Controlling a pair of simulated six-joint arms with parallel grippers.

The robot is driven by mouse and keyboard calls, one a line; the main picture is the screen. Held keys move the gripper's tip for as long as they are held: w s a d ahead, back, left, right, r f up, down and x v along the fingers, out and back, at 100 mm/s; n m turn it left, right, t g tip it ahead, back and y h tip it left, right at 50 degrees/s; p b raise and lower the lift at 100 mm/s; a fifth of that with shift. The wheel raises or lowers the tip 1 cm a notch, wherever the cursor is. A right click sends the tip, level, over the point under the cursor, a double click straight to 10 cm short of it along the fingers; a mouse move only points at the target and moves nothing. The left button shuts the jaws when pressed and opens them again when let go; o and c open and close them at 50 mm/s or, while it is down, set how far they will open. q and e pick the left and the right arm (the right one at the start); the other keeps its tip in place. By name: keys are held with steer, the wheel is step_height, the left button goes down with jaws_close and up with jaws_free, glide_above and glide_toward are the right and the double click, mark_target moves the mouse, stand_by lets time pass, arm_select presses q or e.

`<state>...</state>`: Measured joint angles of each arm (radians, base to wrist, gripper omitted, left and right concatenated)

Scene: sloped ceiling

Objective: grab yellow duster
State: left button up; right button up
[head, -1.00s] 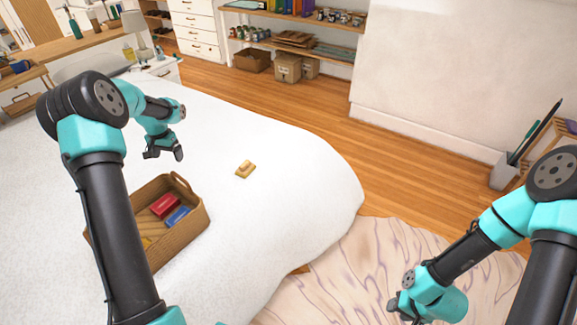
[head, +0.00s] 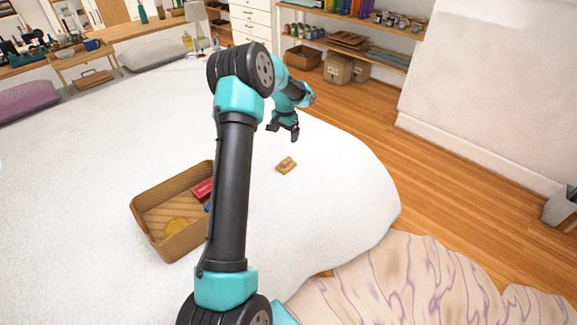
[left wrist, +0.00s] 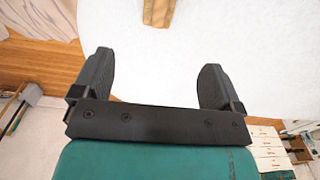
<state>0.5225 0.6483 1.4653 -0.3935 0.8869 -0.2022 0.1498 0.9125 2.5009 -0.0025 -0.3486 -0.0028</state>
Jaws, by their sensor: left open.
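The yellow duster (head: 286,166) is a small tan-yellow block with a raised grip, lying on the white bed (head: 330,200) right of the basket. My left gripper (head: 284,133) is open and empty, above the bed and just beyond the duster in the head view. In the left wrist view the duster (left wrist: 158,12) shows at the top edge, cut off by the frame, ahead of and between the open fingers (left wrist: 152,75). It is apart from them. My right gripper is not in view.
The bed around the duster is clear. Shelves (head: 385,55) stand at the back.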

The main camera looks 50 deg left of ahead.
mark_target(286, 159)
arm_select(q)
steer(key=shift+f, duration=0.1)
step_height(286, 159, down, 11)
steer(key=shift+f, duration=0.55)
steer(key=shift+w+f, duration=0.2)
steer(key=shift+f, duration=2.35)
steer(key=shift+c, duration=0.3)
steer(key=c, duration=1)
steer(key=shift+o, duration=0.2)
steer(key=shift+r, duration=0.15)
